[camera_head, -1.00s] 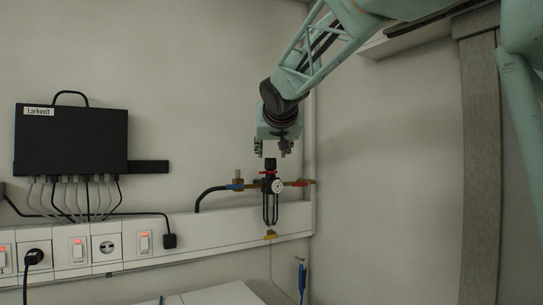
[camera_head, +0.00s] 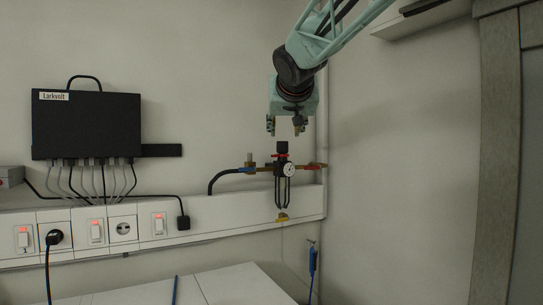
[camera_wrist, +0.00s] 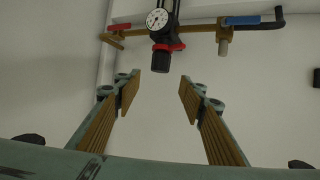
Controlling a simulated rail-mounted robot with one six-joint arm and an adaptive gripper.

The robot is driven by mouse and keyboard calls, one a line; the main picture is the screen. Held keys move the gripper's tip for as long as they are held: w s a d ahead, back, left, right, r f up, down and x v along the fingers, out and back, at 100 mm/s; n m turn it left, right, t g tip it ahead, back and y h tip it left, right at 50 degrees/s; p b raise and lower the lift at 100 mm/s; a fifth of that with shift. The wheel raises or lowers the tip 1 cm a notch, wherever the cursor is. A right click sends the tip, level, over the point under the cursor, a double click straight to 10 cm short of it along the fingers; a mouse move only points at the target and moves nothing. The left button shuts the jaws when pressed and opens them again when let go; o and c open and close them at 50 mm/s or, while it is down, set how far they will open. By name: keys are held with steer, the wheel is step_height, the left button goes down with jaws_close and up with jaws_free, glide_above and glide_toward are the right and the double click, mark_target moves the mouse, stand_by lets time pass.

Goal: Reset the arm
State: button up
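My gripper (camera_head: 286,131) hangs from my teal arm in the head view, fingers pointing down, just above the black knob of the air regulator. Its two fingers are spread apart with nothing between them. The wrist view also shows the open gripper (camera_wrist: 160,88) with ribbed tan finger pads. The regulator (camera_head: 282,168) has a black body, a red ring and a round white gauge, and sits on a brass pipe on the wall. In the wrist view the regulator knob (camera_wrist: 160,60) lies beyond the fingertips, apart from them.
A black Larkvolt box (camera_head: 86,126) with several cables is on the wall at left. A white trunking (camera_head: 200,219) with sockets and lit switches runs below. A blue-handled item (camera_head: 312,262) hangs at lower right. A white surface (camera_head: 240,284) lies at the bottom.

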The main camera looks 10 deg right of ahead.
steer(key=s+f+g+b, duration=0.4)
steer(key=s+f+b, duration=0.4)
steer(key=s+f, duration=1.9)
steer(key=s+d+f+n+g+y+b, duration=0.1)
steer(key=s+f+g+b, duration=0.4)
steer(key=s+f, duration=2.2)
steer(key=s+b, duration=0.4)
steer(key=s, duration=0.3)
steer(key=shift+d+y, duration=0.15)
steer(key=shift+y, duration=0.15)
